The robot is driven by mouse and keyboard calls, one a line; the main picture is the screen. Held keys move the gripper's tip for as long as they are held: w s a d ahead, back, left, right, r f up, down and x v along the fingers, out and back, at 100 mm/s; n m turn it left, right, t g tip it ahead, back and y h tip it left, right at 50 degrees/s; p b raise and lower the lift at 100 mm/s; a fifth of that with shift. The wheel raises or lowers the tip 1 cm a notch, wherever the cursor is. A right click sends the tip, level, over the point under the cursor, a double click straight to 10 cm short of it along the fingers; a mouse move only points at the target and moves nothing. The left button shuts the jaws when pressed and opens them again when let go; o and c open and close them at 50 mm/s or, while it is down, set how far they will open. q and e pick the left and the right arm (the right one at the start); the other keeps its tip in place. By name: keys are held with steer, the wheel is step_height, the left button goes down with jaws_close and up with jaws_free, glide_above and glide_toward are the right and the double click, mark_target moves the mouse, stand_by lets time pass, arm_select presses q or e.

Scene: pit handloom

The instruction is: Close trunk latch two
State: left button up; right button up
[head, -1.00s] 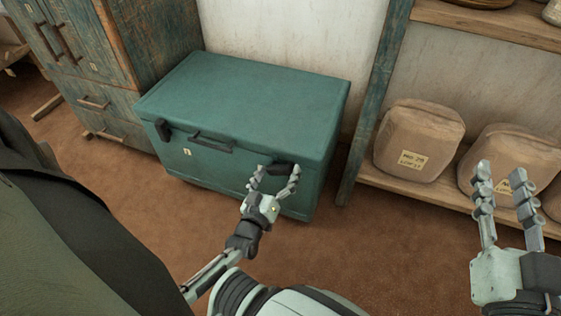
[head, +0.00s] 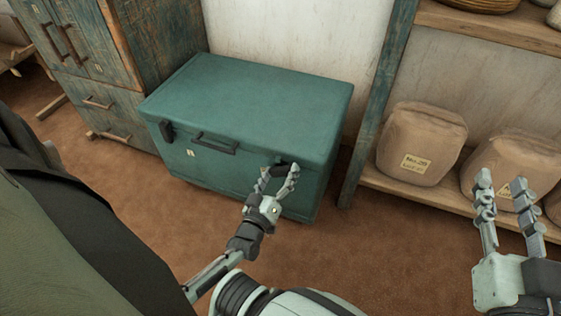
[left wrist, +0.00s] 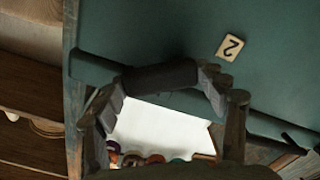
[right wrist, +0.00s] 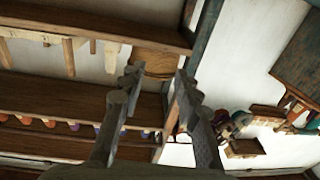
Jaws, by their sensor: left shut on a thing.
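The teal trunk (head: 245,110) stands closed on the floor, lid down. On its front, a dark latch (head: 167,130) sits near the left corner and a dark handle (head: 214,143) in the middle. A second dark latch (left wrist: 160,76) is near the right corner, mostly hidden by fingers in the head view. My left gripper (head: 280,172) is at that right latch; the left wrist view shows the latch between its fingertips. My right gripper (head: 503,182) is open and empty, away from the trunk.
A weathered wooden cabinet (head: 110,105) stands left of the trunk. On the right, a shelf unit with a blue-green post (head: 372,120) holds brown sacks (head: 422,143). The brown floor (head: 120,195) in front of the trunk is clear.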

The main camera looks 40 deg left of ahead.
arm_select(q)
steer(key=n, duration=0.3)
steer(key=shift+a+r, duration=0.3)
steer(key=shift+a+n, duration=0.15)
steer(key=shift+n, duration=0.95)
steer(key=shift+r+n, duration=0.1)
steer(key=shift+n, duration=0.3)
steer(key=shift+a+n, duration=0.15)
steer(key=shift+n, duration=0.35)
steer(key=shift+a+n, duration=0.15)
steer(key=shift+n, duration=0.65)
steer(key=shift+s+a+n+b, duration=0.15)
steer(key=shift+n+b, duration=0.15)
steer(key=shift+n, duration=0.4)
steer(key=shift+w+a+n+b, duration=0.1)
steer(key=shift+n+b, duration=0.15)
steer(key=shift+n, duration=0.45)
arm_select(e)
steer(key=shift+s+a+r+t+y, duration=0.2)
steer(key=shift+r+t, duration=0.2)
steer(key=shift+r, duration=0.3)
steer(key=shift+s+a+r+t+y, duration=0.15)
steer(key=shift+a+r+t+y, duration=0.2)
steer(key=shift+r, duration=0.4)
steer(key=shift+s+a+r+t+y, duration=0.1)
steer(key=shift+s+r+t, duration=0.1)
steer(key=shift+r+t, duration=0.4)
steer(key=shift+r, duration=0.1)
